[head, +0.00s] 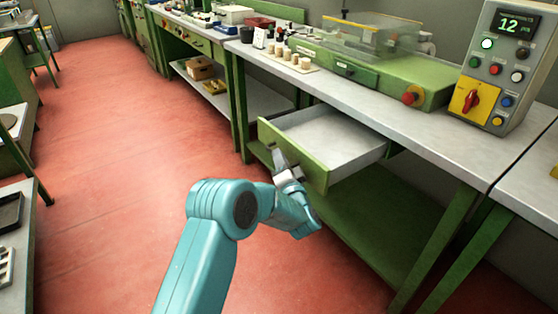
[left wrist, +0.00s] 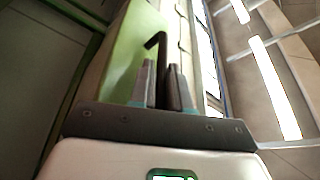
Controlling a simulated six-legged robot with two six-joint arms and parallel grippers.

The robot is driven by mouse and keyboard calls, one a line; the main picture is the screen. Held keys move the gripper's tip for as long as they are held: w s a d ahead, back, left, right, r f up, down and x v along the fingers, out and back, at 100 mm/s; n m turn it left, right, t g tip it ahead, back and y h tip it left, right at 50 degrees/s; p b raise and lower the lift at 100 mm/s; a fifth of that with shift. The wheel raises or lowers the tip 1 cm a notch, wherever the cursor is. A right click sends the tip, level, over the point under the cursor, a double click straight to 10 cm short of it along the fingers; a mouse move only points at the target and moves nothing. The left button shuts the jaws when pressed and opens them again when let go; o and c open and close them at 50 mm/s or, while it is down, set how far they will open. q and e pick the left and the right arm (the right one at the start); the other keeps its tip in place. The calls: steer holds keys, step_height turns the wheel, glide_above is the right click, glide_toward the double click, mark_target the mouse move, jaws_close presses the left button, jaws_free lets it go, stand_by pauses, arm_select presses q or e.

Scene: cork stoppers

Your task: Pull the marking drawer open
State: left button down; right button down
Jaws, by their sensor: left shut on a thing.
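The marking drawer (head: 313,169) hangs well open from under the right-hand bench. It has a green front and a pale, empty inside. My left gripper (head: 279,163) is at the middle of the drawer's front face, shut on its handle. In the left wrist view my left gripper's fingers (left wrist: 159,85) close on the dark bent handle (left wrist: 157,43), with the green drawer front (left wrist: 130,48) close behind. Most of the handle is hidden by the fingers in the head view. My right gripper is not in view.
The bench top (head: 432,120) carries a green machine with a clear cover (head: 362,35), a board of cork stoppers (head: 290,57) and a control box (head: 508,65). A green lower shelf (head: 375,215) lies under the drawer. The red floor (head: 120,150) to the left is clear.

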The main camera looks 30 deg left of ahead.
arm_select(q)
steer(key=c, duration=1.4)
jaws_free()
steer(key=shift+w+d, duration=0.1)
steer(key=shift+w, duration=0.05)
steer(key=shift+c, duration=0.2)
steer(key=v, duration=1.6)
steer(key=shift+p, duration=0.45)
steer(key=shift+f, duration=0.1)
